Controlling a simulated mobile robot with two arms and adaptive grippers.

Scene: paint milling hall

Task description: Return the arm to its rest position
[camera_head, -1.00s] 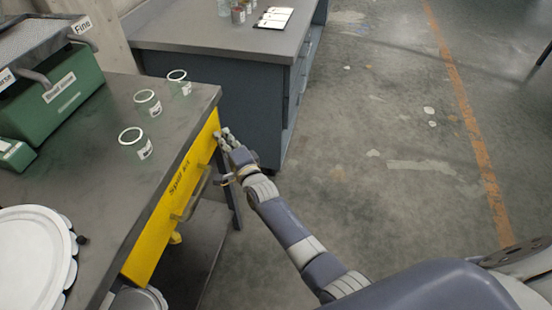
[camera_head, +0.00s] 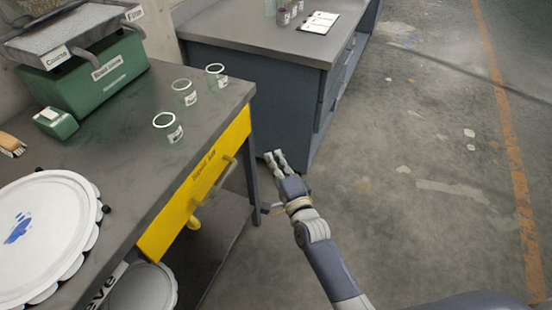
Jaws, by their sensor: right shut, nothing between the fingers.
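My right gripper (camera_head: 275,156) is at the end of my right arm, which reaches up from the lower right in the head view. Its fingers are shut and empty. It hangs over the floor, right of the yellow drawer front (camera_head: 197,187) and apart from its handle (camera_head: 212,183). The grey cabinet (camera_head: 278,97) stands behind the fingers. My left arm and gripper are not in view.
The near bench (camera_head: 140,165) holds several glass jars (camera_head: 168,128), a green machine (camera_head: 90,75) and a white round lid (camera_head: 35,235). A clipboard (camera_head: 318,22) lies on the far bench. The floor (camera_head: 430,160) to the right is clear.

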